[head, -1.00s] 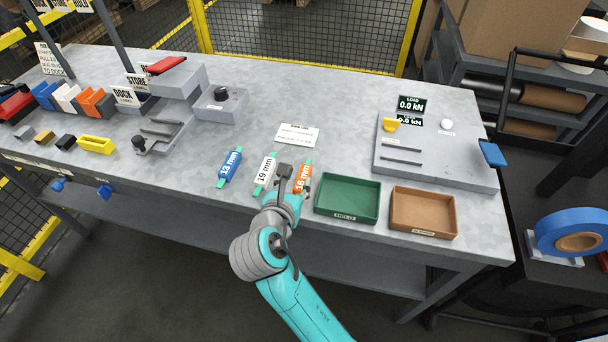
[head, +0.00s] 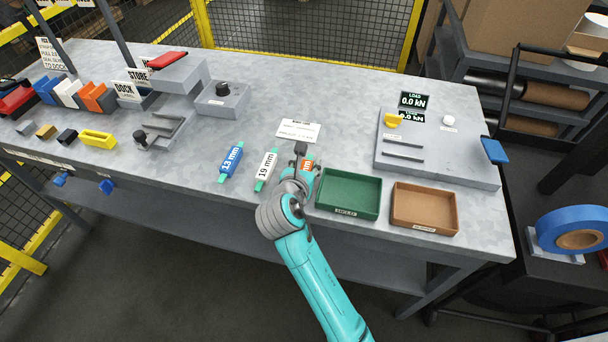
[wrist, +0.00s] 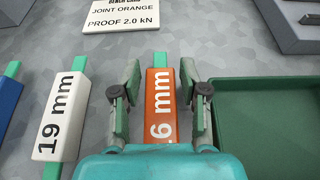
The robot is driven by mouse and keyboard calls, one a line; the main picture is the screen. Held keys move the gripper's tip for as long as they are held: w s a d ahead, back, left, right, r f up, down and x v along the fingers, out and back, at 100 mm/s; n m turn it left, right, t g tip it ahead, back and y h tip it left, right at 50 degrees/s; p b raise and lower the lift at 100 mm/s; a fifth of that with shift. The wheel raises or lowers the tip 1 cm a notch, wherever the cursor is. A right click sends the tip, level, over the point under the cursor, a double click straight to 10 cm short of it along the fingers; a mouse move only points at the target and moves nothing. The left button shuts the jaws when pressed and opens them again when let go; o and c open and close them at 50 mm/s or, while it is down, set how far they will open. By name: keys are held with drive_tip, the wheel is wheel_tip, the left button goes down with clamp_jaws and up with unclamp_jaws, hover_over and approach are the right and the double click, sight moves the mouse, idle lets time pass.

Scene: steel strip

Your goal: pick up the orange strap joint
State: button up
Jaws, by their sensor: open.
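The orange strap joint (wrist: 160,95) lies on the grey bench, a block with a green strap end and white lettering ending in "6 mm". In the wrist view my open gripper (wrist: 159,95) has one finger on each side of it, and the near end is hidden by my gripper body. I cannot tell whether the fingers touch it. In the head view my gripper (head: 302,160) covers most of the joint, and only a bit of orange (head: 308,165) shows.
The white 19 mm joint (head: 266,170) and the blue 13 mm joint (head: 231,163) lie to the left. A green tray (head: 349,212) stands close on the right, with a brown tray (head: 424,229) beyond. A white card (head: 298,131) lies behind, reading "JOINT ORANGE PROOF 2.0 kN".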

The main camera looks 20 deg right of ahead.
clamp_jaws()
drive_tip(key=shift+r, duration=0.1)
